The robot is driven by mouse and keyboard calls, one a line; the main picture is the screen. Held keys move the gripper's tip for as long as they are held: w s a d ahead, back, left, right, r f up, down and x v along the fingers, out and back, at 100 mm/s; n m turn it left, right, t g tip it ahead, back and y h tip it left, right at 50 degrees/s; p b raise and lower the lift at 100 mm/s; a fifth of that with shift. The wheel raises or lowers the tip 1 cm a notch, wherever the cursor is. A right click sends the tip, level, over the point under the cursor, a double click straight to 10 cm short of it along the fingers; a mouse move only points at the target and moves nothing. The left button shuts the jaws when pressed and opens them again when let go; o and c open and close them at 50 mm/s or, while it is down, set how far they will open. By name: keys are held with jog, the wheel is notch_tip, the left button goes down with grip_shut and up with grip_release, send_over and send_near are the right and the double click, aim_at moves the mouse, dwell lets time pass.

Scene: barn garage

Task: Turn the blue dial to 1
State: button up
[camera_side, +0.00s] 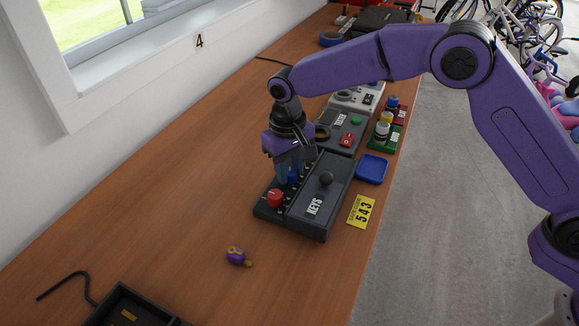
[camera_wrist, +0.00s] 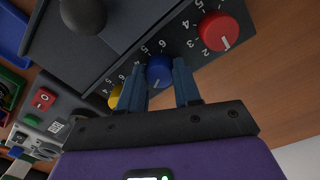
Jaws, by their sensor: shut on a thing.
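The blue dial (camera_wrist: 160,71) sits on the dark KEYS box, between the red dial (camera_wrist: 219,32) and a yellow dial (camera_wrist: 115,97). My gripper (camera_wrist: 159,84) points down at the box with one finger on each side of the blue dial, shut on it. In the side view my gripper (camera_side: 290,178) stands over the left strip of the KEYS box (camera_side: 318,207), and the blue dial (camera_side: 293,177) shows partly between the fingers. The red dial (camera_side: 275,198) is in front of it. Numbers 4, 5 and 6 show near the blue dial; its pointer mark is not clear.
A round black knob (camera_side: 326,179) stands on the KEYS box lid. A blue tray (camera_side: 372,169) and a yellow 543 tag (camera_side: 361,211) lie to its right. A grey box with green and red buttons (camera_side: 340,131) stands behind.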

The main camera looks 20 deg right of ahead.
aim_at(291, 174)
jog(key=n, duration=0.6)
jog(key=shift+r+n, duration=0.1)
jog(key=shift+n, duration=0.2)
jog(key=n, duration=0.6)
jog(key=shift+t, duration=0.3)
jog(key=o, duration=0.8)
jog(key=shift+c, duration=0.2)
notch_tip(291, 174, up, 17)
jog(key=shift+s+r, duration=0.2)
jog(key=shift+s, duration=0.2)
